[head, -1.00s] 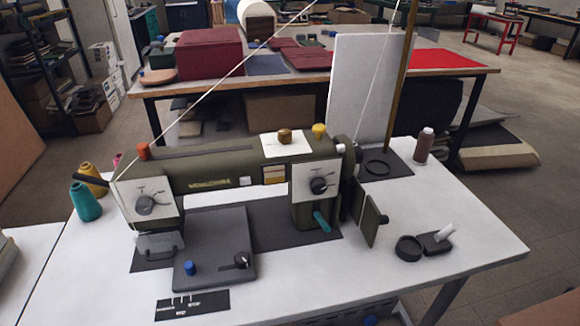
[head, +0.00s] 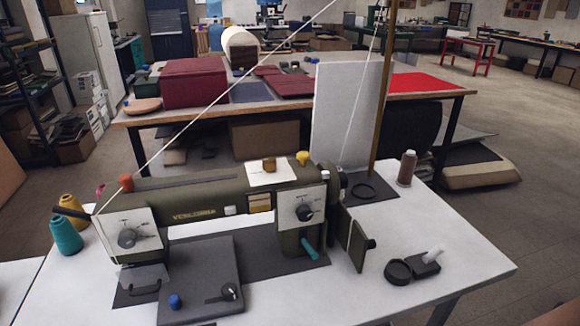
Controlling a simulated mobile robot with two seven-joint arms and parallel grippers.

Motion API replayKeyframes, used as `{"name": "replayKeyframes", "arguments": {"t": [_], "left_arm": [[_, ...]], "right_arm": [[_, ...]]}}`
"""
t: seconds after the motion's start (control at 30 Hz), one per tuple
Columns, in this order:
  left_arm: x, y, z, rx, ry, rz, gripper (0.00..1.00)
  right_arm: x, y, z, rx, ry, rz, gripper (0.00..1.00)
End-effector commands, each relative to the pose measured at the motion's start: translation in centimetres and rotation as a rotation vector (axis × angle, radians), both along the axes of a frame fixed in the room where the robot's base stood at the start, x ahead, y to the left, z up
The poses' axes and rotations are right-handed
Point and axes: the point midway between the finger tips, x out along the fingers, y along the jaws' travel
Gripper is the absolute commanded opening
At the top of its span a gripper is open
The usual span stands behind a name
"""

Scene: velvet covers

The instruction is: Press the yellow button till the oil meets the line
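A dark green sewing machine (head: 190,200) stands on a white table. On top of its right end is a yellow button (head: 303,158), behind and to the right of a brown knob (head: 269,164) on a white plate (head: 262,174). An amber-and-cream window (head: 259,202) sits on the machine's front below that plate. It is too small to tell the oil level or the line. Neither of my grippers is in view.
A thread spool (head: 407,168), a black round dish (head: 398,271) and an open green side door (head: 357,245) stand at the right. Thread cones (head: 66,238) stand at the left. A taut thread crosses above the machine.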

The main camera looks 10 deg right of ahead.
Motion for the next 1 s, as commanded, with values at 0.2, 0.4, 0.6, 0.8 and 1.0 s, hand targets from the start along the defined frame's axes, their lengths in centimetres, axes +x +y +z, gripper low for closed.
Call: {"name": "replayKeyframes", "arguments": {"t": [0.2, 0.4, 0.6, 0.8, 1.0], "left_arm": [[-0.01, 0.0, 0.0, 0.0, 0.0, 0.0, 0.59], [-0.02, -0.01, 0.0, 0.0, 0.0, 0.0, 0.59], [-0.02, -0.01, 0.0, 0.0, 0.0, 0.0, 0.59], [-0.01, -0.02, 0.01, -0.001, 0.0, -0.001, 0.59], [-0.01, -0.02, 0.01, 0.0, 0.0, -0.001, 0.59]], "right_arm": [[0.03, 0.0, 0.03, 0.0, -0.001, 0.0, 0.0], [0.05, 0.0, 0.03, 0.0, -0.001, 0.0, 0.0], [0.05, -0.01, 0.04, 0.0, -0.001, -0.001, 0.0], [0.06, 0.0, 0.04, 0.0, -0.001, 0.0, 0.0], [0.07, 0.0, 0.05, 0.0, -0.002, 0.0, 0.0]]}}
